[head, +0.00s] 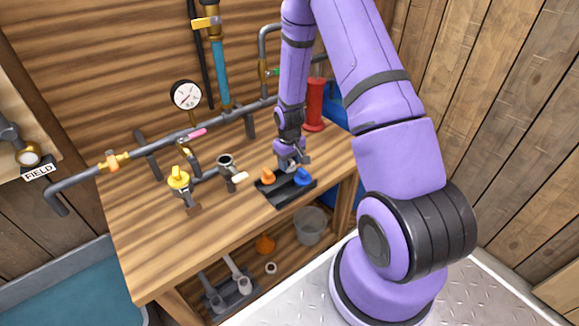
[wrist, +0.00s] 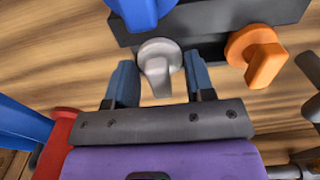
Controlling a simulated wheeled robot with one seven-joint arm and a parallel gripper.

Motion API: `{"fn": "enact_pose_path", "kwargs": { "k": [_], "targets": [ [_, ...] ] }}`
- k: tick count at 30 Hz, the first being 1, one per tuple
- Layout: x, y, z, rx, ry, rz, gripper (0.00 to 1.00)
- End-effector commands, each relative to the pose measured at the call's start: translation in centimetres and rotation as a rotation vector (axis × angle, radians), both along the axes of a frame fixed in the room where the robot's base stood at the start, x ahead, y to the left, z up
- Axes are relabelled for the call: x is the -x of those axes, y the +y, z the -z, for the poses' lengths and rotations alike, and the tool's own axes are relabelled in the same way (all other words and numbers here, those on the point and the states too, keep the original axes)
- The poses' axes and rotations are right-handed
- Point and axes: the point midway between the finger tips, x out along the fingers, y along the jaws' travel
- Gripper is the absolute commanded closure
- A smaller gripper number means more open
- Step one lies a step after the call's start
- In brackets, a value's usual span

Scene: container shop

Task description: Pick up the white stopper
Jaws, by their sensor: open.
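The white stopper (wrist: 158,68) shows in the wrist view as a pale grey-white round head with a tab, beside the dark holder (wrist: 205,22). My gripper (wrist: 160,82) is open, with one blue finger on each side of the stopper's tab. Whether the fingers touch it cannot be told. In the head view my gripper (head: 290,165) is over the back of the black holder (head: 272,198), and the white stopper is largely hidden there. An orange stopper (head: 268,176) and a blue stopper (head: 303,177) sit on the holder, on either side of my gripper.
A pipe with a white-ended handle (head: 239,177) and a yellow valve (head: 179,178) stand left of the holder. A red cylinder (head: 315,104) stands behind on the workbench (head: 150,245). A grey bucket (head: 310,225) is on the shelf below. The bench's front left is clear.

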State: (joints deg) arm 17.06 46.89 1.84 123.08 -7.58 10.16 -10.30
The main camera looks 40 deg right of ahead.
Motion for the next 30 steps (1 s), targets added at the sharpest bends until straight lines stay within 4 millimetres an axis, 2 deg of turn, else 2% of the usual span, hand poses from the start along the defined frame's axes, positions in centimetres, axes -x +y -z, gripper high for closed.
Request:
{"fn": "enact_pose_path", "kwargs": {
  "k": [6, 12, 13, 23, 30],
  "targets": [
    [0.0, 0.0, 0.0, 0.0, -0.001, 0.0, 0.51],
    [0.0, 0.0, 0.0, 0.0, 0.0, 0.0, 0.97],
    [0.0, 0.0, 0.0, 0.0, 0.0, 0.0, 1.0],
    [0.0, 0.0, -0.1, 0.0, -0.001, 0.0, 1.0],
    [0.0, 0.0, -1.8, 0.001, -0.002, 0.0, 1.0]
  ]
}}
